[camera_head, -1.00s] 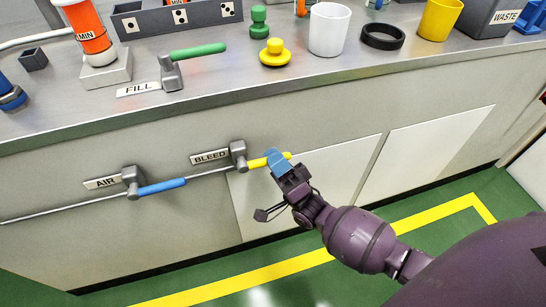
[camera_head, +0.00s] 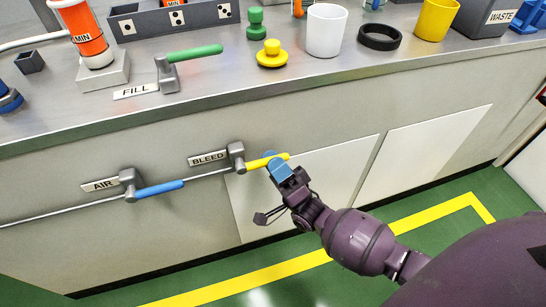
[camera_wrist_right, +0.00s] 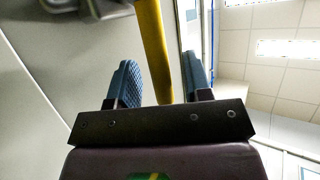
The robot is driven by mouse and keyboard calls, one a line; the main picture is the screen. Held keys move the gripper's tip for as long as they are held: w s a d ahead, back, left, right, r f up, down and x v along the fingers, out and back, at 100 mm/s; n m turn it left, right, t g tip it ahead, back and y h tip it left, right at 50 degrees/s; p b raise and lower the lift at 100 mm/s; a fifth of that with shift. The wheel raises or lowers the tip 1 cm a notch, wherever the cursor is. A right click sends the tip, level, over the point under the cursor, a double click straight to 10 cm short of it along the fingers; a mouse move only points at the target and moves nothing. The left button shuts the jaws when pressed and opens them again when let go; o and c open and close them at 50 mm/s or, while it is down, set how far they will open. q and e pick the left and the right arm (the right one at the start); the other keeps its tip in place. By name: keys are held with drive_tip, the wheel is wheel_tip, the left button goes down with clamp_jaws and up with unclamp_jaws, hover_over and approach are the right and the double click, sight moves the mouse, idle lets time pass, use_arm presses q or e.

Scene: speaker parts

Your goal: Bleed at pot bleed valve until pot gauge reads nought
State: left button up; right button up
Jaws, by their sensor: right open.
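The bleed valve has a yellow lever (camera_head: 256,163) on a grey body (camera_head: 237,156), beside a BLEED label (camera_head: 208,158) on the cabinet front. The lever points right, in line with the pipe. My right gripper (camera_head: 275,163) is at the lever's outer end. In the right wrist view the yellow lever (camera_wrist_right: 153,50) passes between the two blue fingers of my right gripper (camera_wrist_right: 162,85), with gaps on both sides. My right gripper is open. The pot gauge cannot be made out. My left gripper is not in view.
An AIR valve with a blue lever (camera_head: 160,188) sits left on the same pipe. A FILL valve with a green lever (camera_head: 196,53) stands on the bench (camera_head: 300,79) above. A white cup (camera_head: 326,32) and black ring (camera_head: 380,37) also stand there. The floor (camera_head: 330,285) is clear.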

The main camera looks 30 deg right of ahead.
drive_tip(key=v, duration=1)
idle(0.3)
